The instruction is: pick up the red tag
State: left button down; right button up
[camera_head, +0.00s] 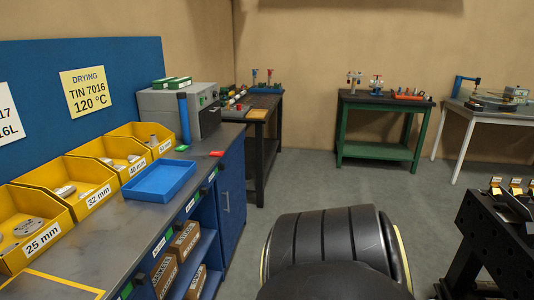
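A small red tag (216,154) lies flat on the grey workbench top (120,227), near its right edge. It is to the right of a small green tag (182,148) and behind the blue tray (160,181). Neither of my grippers shows in the head view.
Yellow bins (80,183) with metal parts line the back of the bench. A grey machine (163,104) stands beyond the tags. A dark table (262,120), a green table (380,128) and a white table (480,112) stand along the far wall. Grey floor between is open.

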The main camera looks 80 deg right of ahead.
aim_at(214, 154)
jog(key=z, duration=2.7)
jog(key=i, duration=4.95)
jog(key=u, duration=4.2)
